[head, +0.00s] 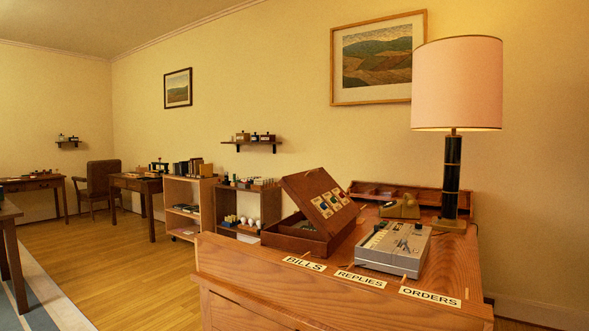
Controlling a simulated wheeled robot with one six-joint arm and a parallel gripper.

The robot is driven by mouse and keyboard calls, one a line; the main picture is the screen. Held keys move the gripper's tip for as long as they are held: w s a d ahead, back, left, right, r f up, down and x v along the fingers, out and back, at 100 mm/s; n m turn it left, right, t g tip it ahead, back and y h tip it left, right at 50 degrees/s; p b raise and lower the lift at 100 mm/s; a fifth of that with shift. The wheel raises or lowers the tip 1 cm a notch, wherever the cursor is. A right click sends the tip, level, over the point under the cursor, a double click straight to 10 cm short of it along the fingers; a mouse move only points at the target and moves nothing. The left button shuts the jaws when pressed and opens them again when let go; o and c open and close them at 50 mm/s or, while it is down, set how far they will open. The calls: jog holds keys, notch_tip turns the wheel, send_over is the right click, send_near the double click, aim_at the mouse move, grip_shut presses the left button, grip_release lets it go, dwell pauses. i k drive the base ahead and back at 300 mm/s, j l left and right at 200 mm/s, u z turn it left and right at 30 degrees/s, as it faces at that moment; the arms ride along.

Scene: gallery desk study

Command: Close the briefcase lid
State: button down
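A reddish-brown case (293,240), which looks like the briefcase, stands on the left part of the wooden desk in the head view. Its lid (304,188) is open and tilted up over the base. Pale cards with coloured patches show on the lid's face. The inside of the base is dark and partly hidden. My gripper is not in view.
A grey device (392,262) with keys sits close to the case's right on the desk (300,285). Behind are a yellowish telephone-like object (401,208), a compartmented organizer (362,190) and a tall lamp (452,175). Labels line the front edge. Wooden floor (125,270) is clear at left.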

aim_at(308, 189)
jog(key=i+j, duration=0.1)
jog(key=j, duration=0.35)
jog(key=i+j, duration=0.1)
jog(key=j, duration=0.3)
jog(key=i+j, duration=0.15)
jog(key=j, duration=0.3)
jog(key=i+j, duration=0.1)
jog(key=j, duration=0.35)
jog(key=i+j, duration=0.1)
jog(key=j, duration=0.3)
jog(key=z, duration=0.05)
